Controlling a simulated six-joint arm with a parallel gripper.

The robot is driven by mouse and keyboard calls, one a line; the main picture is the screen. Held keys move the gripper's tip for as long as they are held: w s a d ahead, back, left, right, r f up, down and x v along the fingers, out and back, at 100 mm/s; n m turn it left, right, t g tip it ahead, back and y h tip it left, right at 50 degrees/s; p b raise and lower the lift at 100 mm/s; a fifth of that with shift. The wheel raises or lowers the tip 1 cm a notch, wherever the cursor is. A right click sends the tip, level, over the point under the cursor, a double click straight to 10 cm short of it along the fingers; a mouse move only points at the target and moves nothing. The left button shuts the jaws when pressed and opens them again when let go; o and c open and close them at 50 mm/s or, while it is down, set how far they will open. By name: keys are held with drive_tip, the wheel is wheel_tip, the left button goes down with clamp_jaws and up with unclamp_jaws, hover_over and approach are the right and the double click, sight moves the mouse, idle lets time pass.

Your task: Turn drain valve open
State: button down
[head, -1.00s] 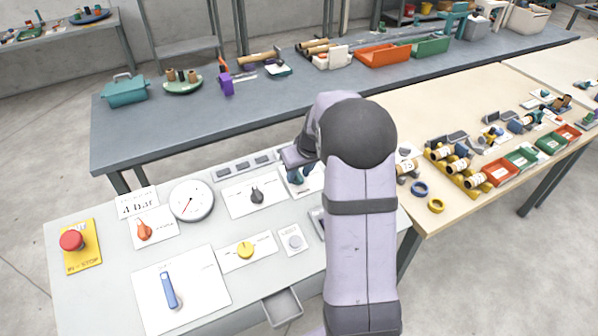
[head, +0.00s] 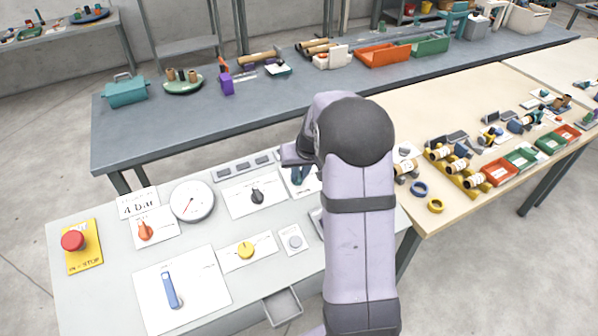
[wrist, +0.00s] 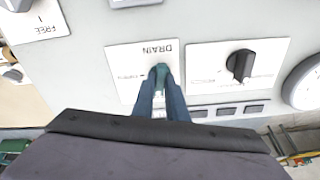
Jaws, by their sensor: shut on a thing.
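The drain valve (wrist: 160,70) is a teal handle on a white plate labelled DRAIN, upside down in the wrist view. My gripper (wrist: 162,84) is shut on this handle, with one dark blue finger on each side of it. In the head view my gripper (head: 301,175) is over the drain plate at the panel's upper right, and my arm hides much of it. The small print on the plate is too blurred to read, so I cannot tell the valve's position from it.
A black knob (head: 257,196) on its own plate is left of the drain plate. A small tray (head: 282,307) juts from the front.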

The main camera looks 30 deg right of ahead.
drive_tip(key=m+p, duration=0.1)
drive_tip(key=m, duration=0.2)
drive_tip(key=shift+r+m, duration=0.1)
drive_tip(key=shift+m, duration=0.2)
drive_tip(key=m+p, duration=0.1)
drive_tip(key=m, duration=0.2)
drive_tip(key=shift+m+h+p, duration=0.3)
drive_tip(key=shift+m+p, duration=0.1)
drive_tip(key=m+p, duration=0.1)
drive_tip(key=m, duration=0.2)
drive_tip(key=shift+m, duration=0.3)
drive_tip(key=shift+m+g+p, duration=0.3)
drive_tip(key=shift+m+g, duration=0.2)
drive_tip(key=shift+m, duration=1.6)
drive_tip(key=c, duration=1.8)
unclamp_jaws()
drive_tip(key=shift+o, duration=0.2)
